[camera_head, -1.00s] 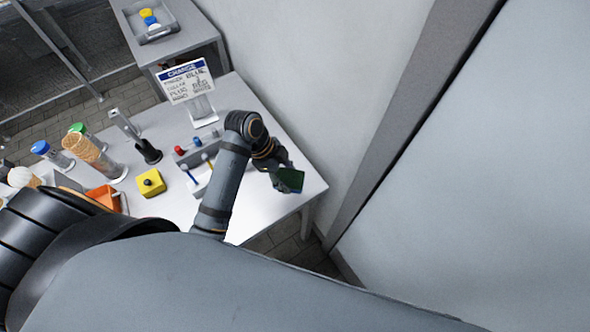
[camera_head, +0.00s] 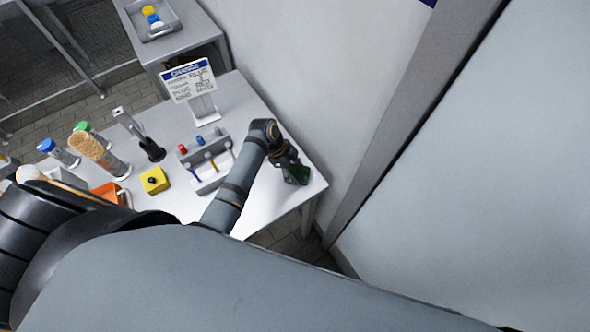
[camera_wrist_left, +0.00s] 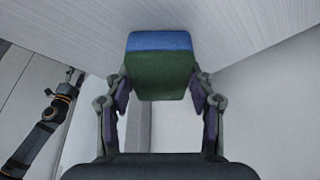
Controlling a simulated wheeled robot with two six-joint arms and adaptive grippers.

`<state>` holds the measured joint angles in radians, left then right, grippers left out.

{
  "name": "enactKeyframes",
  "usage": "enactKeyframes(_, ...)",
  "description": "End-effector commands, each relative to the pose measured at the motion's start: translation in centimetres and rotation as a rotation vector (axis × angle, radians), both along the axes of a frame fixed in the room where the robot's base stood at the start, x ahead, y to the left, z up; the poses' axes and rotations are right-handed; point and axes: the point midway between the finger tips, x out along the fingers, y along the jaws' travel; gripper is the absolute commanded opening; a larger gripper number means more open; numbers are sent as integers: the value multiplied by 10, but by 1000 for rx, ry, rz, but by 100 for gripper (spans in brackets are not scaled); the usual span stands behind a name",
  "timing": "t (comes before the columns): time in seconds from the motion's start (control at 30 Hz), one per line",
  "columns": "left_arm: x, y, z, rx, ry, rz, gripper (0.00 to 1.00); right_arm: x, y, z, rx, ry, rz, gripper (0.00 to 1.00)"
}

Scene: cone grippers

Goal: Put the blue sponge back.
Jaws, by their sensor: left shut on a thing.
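The sponge, blue with a dark green face, is held in my left gripper (camera_head: 290,171) near the right corner of the white table. In the left wrist view the sponge (camera_wrist_left: 160,72) sits between the two fingers, its blue band at the top and its green face towards the camera. My left gripper is shut on it. In the head view the sponge (camera_head: 298,176) is small and dark, and I cannot tell whether it touches the table. Another arm of mine shows at the left of the left wrist view, with its jaws too small to read.
A grey rack (camera_head: 211,166) with coloured pieces stands left of my left forearm. A wall borders the table's right side. A grey tray (camera_head: 172,26) stands on a back table.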

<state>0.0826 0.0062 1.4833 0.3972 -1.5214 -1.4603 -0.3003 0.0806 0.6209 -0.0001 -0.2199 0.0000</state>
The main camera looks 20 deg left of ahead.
Motion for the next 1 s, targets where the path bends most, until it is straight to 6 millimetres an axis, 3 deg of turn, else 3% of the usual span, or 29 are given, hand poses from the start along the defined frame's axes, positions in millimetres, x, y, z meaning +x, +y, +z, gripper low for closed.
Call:
enactKeyframes(0.1, 0, 0, -3, 0, 1, 0, 30, 1, -1, -2, -1, -2, 0, 64)
enactKeyframes(0.13, 0, 0, -2, 0, 0, 0, 58, 1, -1, -1, -1, -2, 0, 64)
enactKeyframes(0.3, 0, 0, -2, 0, 0, 0, 78, 1, -1, -1, -1, -2, 0, 64)
enactKeyframes(0.67, 0, 2, 3, 0, -2, 1, 78, 1, -1, 0, -1, -1, 0, 64)
enactKeyframes(1.0, -2, 31, 72, 4, -5, 0, 78, 0, 0, -8, 0, 1, 0, 64)
